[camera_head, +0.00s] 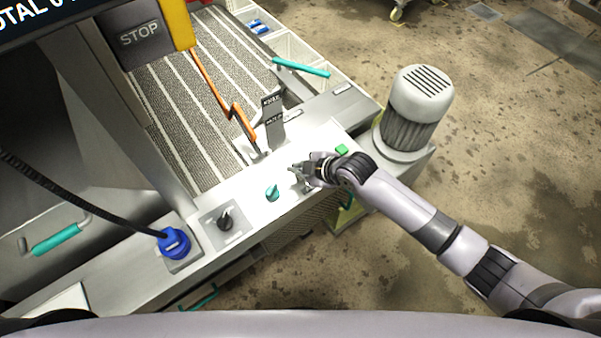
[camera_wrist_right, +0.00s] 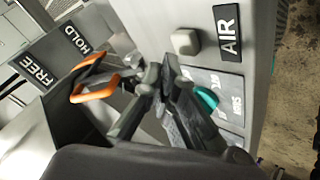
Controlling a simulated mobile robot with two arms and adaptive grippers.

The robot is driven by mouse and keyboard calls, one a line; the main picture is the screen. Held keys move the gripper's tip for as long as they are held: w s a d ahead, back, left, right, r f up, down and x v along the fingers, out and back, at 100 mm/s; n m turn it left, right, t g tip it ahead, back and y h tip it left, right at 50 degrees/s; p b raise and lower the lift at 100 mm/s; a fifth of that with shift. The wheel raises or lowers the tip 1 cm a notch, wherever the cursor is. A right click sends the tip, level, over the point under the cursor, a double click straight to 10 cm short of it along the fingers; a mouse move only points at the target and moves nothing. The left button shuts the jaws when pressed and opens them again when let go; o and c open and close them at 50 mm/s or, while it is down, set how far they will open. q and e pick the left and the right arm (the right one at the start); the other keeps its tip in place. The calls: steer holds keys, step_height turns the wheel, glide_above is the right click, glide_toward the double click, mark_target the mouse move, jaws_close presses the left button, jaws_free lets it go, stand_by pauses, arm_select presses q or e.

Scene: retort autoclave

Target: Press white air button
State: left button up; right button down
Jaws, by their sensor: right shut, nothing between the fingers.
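The white air button (camera_wrist_right: 186,41) is a small pale rounded block on the grey panel in the right wrist view. It sits beside a black label reading AIR (camera_wrist_right: 228,33). My right gripper (camera_wrist_right: 166,74) is shut and empty, its fingertips appearing below the button in that view, with a visible gap in the picture. In the head view my right gripper (camera_head: 299,173) is over the light control panel (camera_head: 250,207), to the right of the teal knob. I cannot make out the white button in the head view. My left gripper is not in view.
A teal knob (camera_head: 272,192), black knob (camera_head: 225,219) and blue connector (camera_head: 174,242) line the panel. An orange-handled lever (camera_head: 240,120) stands behind; its handle (camera_wrist_right: 95,90) shows left of the fingers in the wrist view. A motor (camera_head: 420,95) stands at the right.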

mark_target(299, 177)
stand_by(0.3)
steer(key=shift+f, duration=0.45)
steer(key=shift+f+b, duration=0.6)
steer(key=shift+b, duration=0.05)
stand_by(0.5)
steer(key=shift+r, duration=0.15)
steer(key=shift+r+p, duration=0.85)
steer(key=shift+p, duration=0.1)
step_height(299, 177, up, 5)
steer(key=p, duration=0.4)
steer(key=shift+r+p, duration=0.1)
steer(key=shift+p, duration=0.25)
